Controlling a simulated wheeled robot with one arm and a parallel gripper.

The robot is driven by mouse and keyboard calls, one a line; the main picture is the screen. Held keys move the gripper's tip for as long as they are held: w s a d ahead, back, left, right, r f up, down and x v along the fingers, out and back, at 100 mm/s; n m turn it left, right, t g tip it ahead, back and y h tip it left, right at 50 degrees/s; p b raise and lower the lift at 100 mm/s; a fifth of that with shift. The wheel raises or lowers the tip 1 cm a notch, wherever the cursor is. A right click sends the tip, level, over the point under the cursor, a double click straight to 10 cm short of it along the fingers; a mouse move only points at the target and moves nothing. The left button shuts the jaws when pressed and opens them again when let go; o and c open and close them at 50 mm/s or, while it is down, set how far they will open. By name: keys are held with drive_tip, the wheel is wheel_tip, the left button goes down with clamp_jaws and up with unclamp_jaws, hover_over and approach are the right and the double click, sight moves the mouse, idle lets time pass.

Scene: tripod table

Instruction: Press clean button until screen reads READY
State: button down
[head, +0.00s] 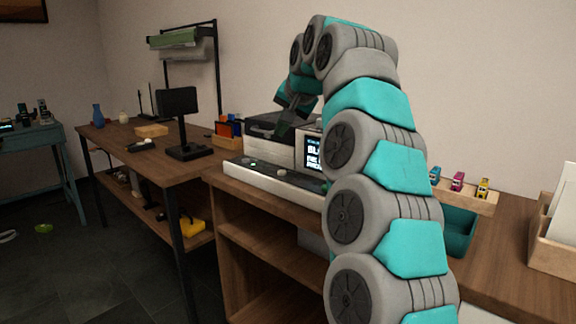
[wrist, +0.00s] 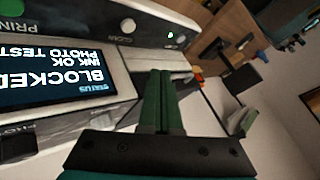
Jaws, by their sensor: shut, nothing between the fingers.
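The printer (head: 270,151) is a white and dark machine on the wooden counter, with a pale control strip (head: 262,176) along its front. Its screen (wrist: 52,75) appears upside down in the wrist view and reads STATUS, BLOCKED, INK OK, PHOTO TEST. The clean button (wrist: 128,25) is a round pale button with its label beside it, on the strip near the top of the wrist view. A small green light (wrist: 170,35) is lit near it. My gripper (wrist: 162,73) is shut and empty, apart from the button. In the head view my gripper (head: 286,128) is over the printer.
A PRINT button (wrist: 47,8) is partly cut off on the same strip. Left of the printer, a desk holds a black monitor stand (head: 185,125). Right of it are small coloured cartridges (head: 457,182) on a wooden block and a teal bin (head: 458,232).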

drive_tip(key=shift+w+r, duration=0.45)
drive_tip(key=shift+w, duration=0.2)
drive_tip(key=shift+f, duration=0.1)
drive_tip(key=b, duration=0.8)
hover_over(283, 176)
wheel_tip(283, 176, down, 9)
drive_tip(key=shift+r, duration=0.1)
idle(1.5)
drive_tip(key=shift+f+b, duration=0.35)
drive_tip(key=shift+b, duration=0.15)
drive_tip(key=shift+f+b, duration=0.45)
drive_tip(key=shift+f, duration=0.05)
idle(0.5)
idle(0.3)
drive_tip(key=shift+r+p, duration=0.9)
